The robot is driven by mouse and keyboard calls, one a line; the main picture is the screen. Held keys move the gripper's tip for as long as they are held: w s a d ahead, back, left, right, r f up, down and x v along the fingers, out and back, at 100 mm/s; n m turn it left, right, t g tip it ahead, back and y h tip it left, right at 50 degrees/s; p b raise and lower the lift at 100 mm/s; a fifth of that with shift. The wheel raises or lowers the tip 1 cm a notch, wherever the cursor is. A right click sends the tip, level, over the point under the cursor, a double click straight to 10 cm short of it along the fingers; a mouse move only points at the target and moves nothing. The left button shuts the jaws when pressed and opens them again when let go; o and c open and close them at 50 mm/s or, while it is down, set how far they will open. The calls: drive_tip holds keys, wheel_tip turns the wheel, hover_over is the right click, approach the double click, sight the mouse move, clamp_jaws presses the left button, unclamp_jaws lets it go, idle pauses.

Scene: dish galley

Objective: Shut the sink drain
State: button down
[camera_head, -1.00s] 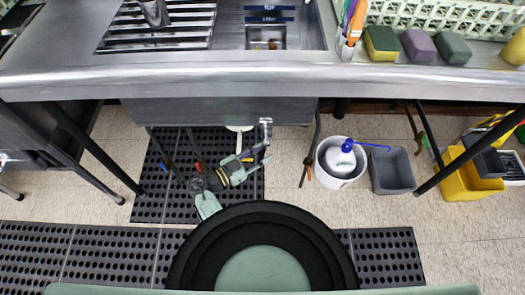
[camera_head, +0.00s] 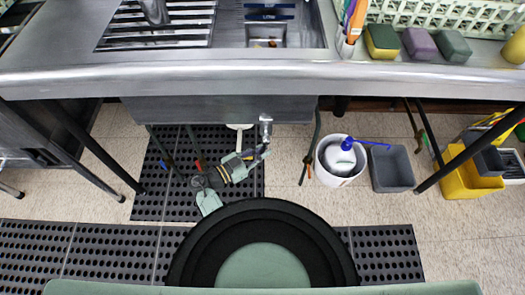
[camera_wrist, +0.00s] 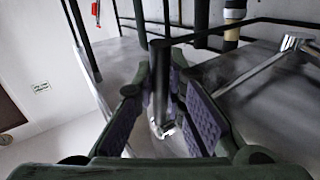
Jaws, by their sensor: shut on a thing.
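The sink basin (camera_head: 268,35) is set in the steel counter. Below its underside, in the head view, hangs a chrome drain fitting (camera_head: 266,126). My gripper (camera_head: 263,151) is under the counter, just below this fitting. In the wrist view a dark, bar-like drain handle (camera_wrist: 159,75) stands between the purple-padded fingers of my gripper (camera_wrist: 168,82), which is shut on it. Bright chrome (camera_wrist: 161,128) shows at the handle's lower end. The drain valve's inside is hidden, so I cannot tell its state.
Table legs and thin hoses flank the space under the counter. A white bucket (camera_head: 331,176), a grey bin (camera_head: 392,180) and a yellow mop bucket (camera_head: 463,175) stand to the right. Black perforated mats (camera_head: 180,205) cover part of the floor.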

drive_tip(key=shift+a, duration=0.15)
idle(0.5)
drive_tip(key=a+r+m+g+y, duration=0.3)
drive_tip(key=a+r+m+y, duration=0.2)
drive_tip(key=y, duration=0.8)
drive_tip(key=shift+r+m, duration=0.6)
drive_tip(key=shift+r, duration=0.1)
idle(0.4)
drive_tip(key=c, duration=1.6)
unclamp_jaws()
drive_tip(key=shift+c, duration=0.2)
drive_tip(key=shift+r, duration=0.1)
